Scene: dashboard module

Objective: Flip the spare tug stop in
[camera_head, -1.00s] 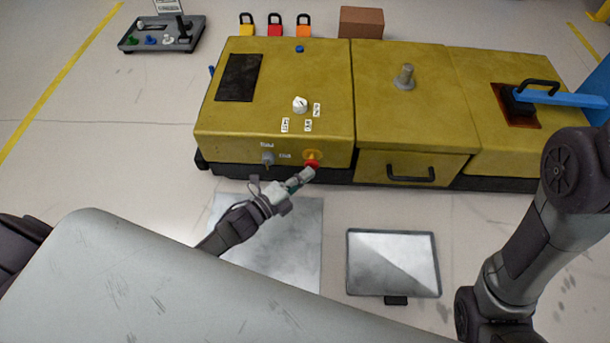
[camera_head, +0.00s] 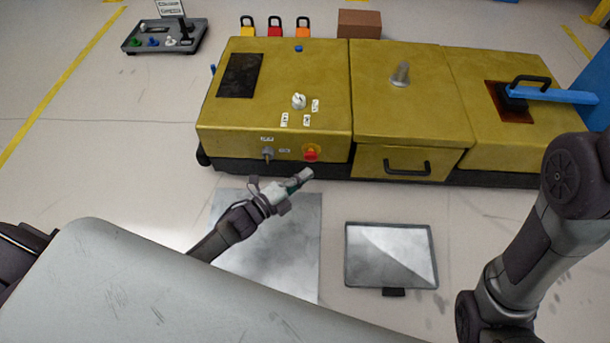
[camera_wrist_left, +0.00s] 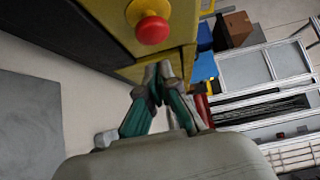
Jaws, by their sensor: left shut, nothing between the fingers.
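A red mushroom stop button (camera_head: 311,154) on a yellow-orange ring sits on the front face of the yellow tug (camera_head: 400,115). A small grey toggle switch (camera_head: 267,154) is left of it on the same face. My left gripper (camera_head: 306,174) is shut and empty, just below the red button and apart from it in the picture. In the left wrist view the red button (camera_wrist_left: 152,29) is beyond the closed fingertips (camera_wrist_left: 156,70), above them. My right arm shows at the right, but its gripper is out of view.
A white knob (camera_head: 299,101) and a grey post (camera_head: 401,75) stand on the tug's top. A drawer handle (camera_head: 407,167) and blue lever (camera_head: 555,95) are to the right. Padlocks (camera_head: 274,27) and a brown box (camera_head: 359,24) lie behind. A grey tray (camera_head: 391,226) lies in front.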

